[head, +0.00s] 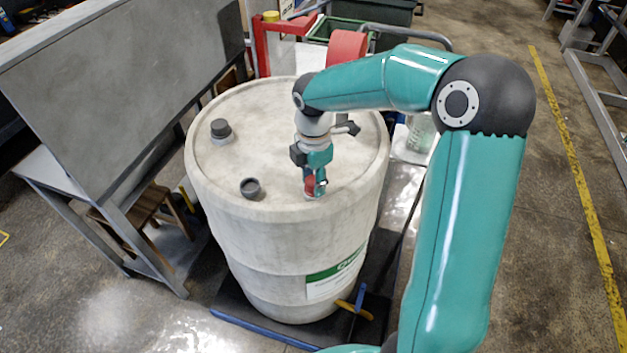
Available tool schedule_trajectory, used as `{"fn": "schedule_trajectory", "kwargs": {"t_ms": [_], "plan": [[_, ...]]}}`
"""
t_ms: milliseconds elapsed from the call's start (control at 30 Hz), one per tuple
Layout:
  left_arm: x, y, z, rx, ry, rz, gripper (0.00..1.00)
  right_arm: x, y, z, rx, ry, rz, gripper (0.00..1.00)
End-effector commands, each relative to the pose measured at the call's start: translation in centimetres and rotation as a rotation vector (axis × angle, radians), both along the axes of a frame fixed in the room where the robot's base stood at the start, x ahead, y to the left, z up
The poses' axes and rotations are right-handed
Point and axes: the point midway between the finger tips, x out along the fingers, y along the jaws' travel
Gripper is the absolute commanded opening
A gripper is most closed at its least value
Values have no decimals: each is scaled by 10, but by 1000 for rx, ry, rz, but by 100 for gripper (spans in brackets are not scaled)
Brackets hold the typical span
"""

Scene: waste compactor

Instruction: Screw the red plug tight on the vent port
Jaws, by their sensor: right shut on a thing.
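A large off-white drum (260,240) stands upright in the middle of the head view. The red plug (310,186) is at the front right of the drum's top, at the vent port, which is mostly hidden under it. My right gripper (315,188) points down from above and is shut on the red plug. I cannot tell how far the plug is seated. My left gripper is not in view.
A dark grey cap (221,130) and a dark round fitting (251,188) stand up from the drum's top. A grey panelled bench (120,80) is close on the left. A red frame (262,50) and bins stand behind. Open floor lies at the right.

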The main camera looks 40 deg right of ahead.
Motion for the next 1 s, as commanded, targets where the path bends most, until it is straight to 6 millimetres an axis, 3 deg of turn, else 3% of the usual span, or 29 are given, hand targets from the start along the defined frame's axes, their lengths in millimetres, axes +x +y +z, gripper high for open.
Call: {"fn": "schedule_trajectory", "kwargs": {"t_ms": [133,333,367,500,1000], "plan": [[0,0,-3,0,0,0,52,0,0,0,1,0,-101,0],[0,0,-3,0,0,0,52,0,0,0,1,0,-113,0],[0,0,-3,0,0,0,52,0,0,0,1,0,-112,44],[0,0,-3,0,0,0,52,0,0,0,1,0,-111,67],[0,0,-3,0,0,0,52,0,0,0,0,0,-110,64]]}}
